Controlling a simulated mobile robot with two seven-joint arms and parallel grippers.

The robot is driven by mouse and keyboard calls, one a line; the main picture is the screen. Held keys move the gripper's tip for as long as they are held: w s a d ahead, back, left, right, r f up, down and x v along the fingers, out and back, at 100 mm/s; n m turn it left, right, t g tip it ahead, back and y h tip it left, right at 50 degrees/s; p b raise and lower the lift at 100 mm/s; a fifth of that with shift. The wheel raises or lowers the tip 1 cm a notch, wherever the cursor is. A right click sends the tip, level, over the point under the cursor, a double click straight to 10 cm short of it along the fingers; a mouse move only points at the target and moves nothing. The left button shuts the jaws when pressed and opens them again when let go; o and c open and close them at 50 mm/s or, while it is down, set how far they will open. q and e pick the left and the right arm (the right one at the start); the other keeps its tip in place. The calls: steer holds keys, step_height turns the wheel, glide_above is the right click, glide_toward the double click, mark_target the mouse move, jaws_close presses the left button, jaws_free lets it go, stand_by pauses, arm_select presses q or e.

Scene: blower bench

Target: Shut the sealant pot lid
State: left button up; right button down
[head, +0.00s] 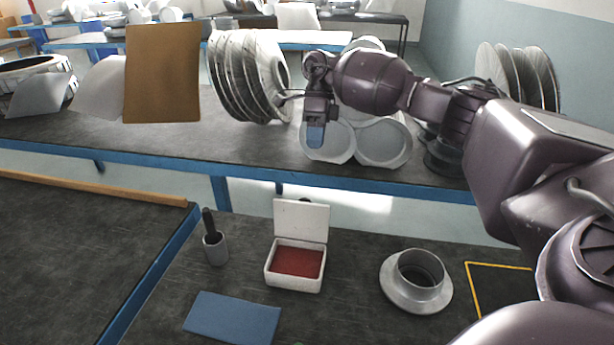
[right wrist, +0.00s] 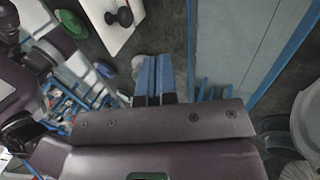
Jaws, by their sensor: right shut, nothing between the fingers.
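The sealant pot (head: 295,284) is a white box with a dark red inside, on the dark bench in the head view. Its white lid (head: 301,220) stands open and upright at the back edge. In the right wrist view, a white panel with a black knob (right wrist: 117,20), which looks like the lid's outer face, shows at the top left. My right gripper (head: 315,136) has blue fingertips, pressed together and empty. In the head view it appears above and behind the lid, apart from it. The fingertips also show in the right wrist view (right wrist: 154,66). My left gripper is not in view.
A grey cup with a dark handle (head: 215,247) stands left of the pot, a blue mat (head: 232,317) lies in front, and a flanged metal ring (head: 416,281) is to the right. A back bench (head: 250,160) holds ribbed discs and white cylinders.

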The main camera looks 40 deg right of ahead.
mark_target(303, 216)
arm_select(q)
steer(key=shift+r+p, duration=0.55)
steer(key=shift+p, duration=0.1)
arm_select(e)
steer(key=s+a+f, duration=0.5)
steer(key=a+f, duration=0.1)
steer(key=f, duration=0.2)
steer(key=shift+f, duration=0.3)
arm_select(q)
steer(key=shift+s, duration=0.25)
arm_select(e)
steer(key=shift+s, duration=0.1)
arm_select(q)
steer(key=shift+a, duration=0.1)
arm_select(e)
steer(key=shift+a+r, duration=0.1)
steer(key=shift+r, duration=0.05)
